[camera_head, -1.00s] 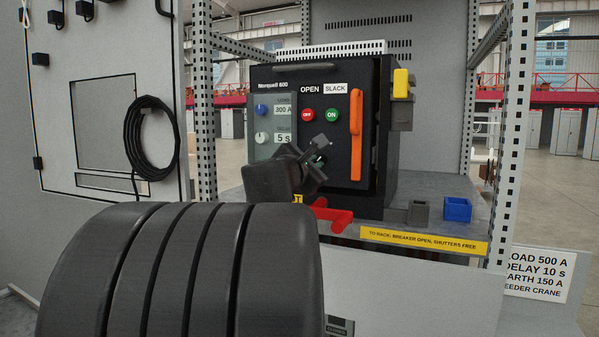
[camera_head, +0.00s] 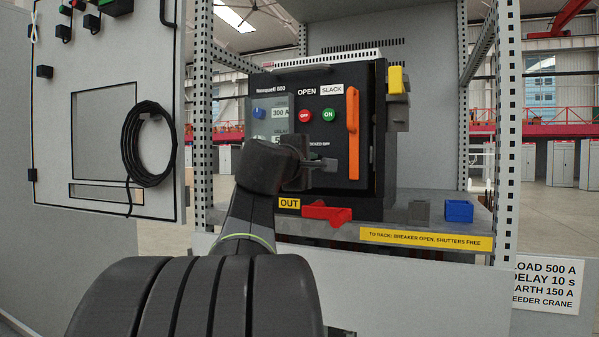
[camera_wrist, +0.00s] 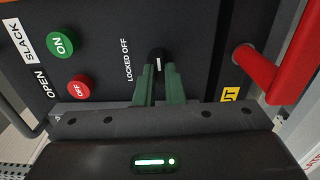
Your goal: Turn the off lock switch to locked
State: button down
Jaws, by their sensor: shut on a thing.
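The off lock switch (camera_wrist: 158,61) is a small black knob with a white mark, on the dark breaker panel beside the words LOCKED OFF. In the wrist view the mark runs roughly up and down the picture. My gripper (camera_wrist: 160,82) has its two green fingers closed on this knob, one on each side, hiding its lower part. In the camera_head view my gripper (camera_head: 328,164) reaches the panel below the red and green buttons, left of the orange handle, and covers the switch.
The orange handle (camera_head: 353,135) stands close right of my gripper. The OFF button (camera_head: 305,116) and ON button (camera_head: 328,115) are above. A red handle (camera_head: 327,213) sticks out below, also near my fingers in the wrist view (camera_wrist: 256,68). A blue box (camera_head: 459,211) stands on the shelf.

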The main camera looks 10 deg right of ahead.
jog(key=shift+m, duration=0.4)
jog(key=c, duration=1.5)
grip_release()
jog(key=b+v, duration=0.2)
jog(key=v, duration=1.1)
jog(key=shift+s+a+b, duration=0.25)
jog(key=shift+s+b, duration=0.1)
jog(key=p+x, duration=0.2)
jog(key=x, duration=1.2)
